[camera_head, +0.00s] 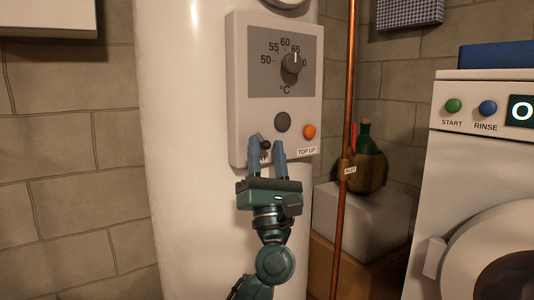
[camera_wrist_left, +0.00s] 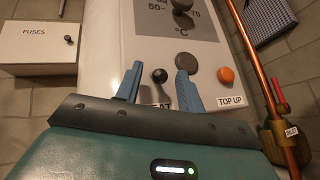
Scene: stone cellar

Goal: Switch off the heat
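A white control panel (camera_head: 238,95) is mounted on the white tank (camera_head: 180,150). At its lower left is a small black switch with a round tip (camera_head: 265,145), also in the left wrist view (camera_wrist_left: 159,75). The label below it is partly hidden; "AT" shows in the wrist view. My left gripper (camera_head: 266,141) is open, its blue fingers pointing up at the panel, one on each side of the switch. In the wrist view a gap shows between the switch and each finger (camera_wrist_left: 160,72); whether they touch the panel, I cannot tell. My right gripper is not in view.
Above are a grey temperature dial (camera_head: 292,63) and a dark round disc (camera_head: 283,122). An orange button (camera_head: 309,131) labelled TOP UP sits right of my fingers. A copper pipe (camera_head: 347,110) runs vertically on the right, before a washing machine (camera_head: 440,180). A fuse box (camera_wrist_left: 38,45) is left.

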